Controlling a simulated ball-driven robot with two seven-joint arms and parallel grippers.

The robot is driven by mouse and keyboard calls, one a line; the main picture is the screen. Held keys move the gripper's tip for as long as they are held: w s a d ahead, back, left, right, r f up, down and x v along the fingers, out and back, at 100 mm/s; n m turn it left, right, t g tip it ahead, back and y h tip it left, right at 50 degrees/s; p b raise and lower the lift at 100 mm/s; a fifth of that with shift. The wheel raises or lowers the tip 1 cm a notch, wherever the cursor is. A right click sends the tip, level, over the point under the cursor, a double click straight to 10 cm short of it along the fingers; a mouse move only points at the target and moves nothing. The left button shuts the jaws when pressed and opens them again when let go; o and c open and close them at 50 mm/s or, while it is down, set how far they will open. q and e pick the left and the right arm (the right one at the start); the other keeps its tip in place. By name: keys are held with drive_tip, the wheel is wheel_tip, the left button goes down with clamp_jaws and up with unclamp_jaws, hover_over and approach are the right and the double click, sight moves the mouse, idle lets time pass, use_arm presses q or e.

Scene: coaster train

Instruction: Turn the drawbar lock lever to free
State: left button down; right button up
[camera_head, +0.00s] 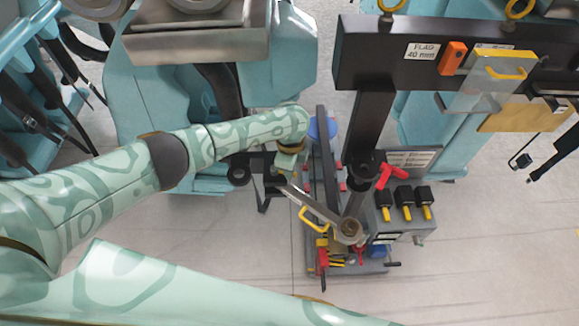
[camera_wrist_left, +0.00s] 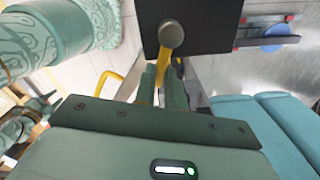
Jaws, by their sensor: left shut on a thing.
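The yellow lock lever (camera_wrist_left: 167,68) hangs from a round metal pivot on a dark block (camera_wrist_left: 205,18) in the left wrist view. My left gripper (camera_wrist_left: 163,84) is shut on this lever, with one green finger on each side of it. In the head view my left gripper (camera_head: 281,172) is beside the dark bracket at the teal car, and the lever is hidden there. My right gripper is out of view.
A tool trolley (camera_head: 408,223) with black-and-yellow tools and a red knob (camera_head: 391,175) stands right of the gripper. A dark overhead board (camera_head: 385,62) carries a flag label and an orange block (camera_head: 453,57). Teal cars (camera_head: 150,120) flank the area. Floor at lower right is clear.

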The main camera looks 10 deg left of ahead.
use_arm(q)
drive_tip(key=c, duration=1.5)
unclamp_jaws()
drive_tip(key=shift+o, duration=0.2)
wheel_tip(320, 180, up, 7)
drive_tip(key=shift+r+p, duration=0.2)
drive_tip(key=shift+p, duration=0.65)
drive_tip(key=shift+d, duration=0.1)
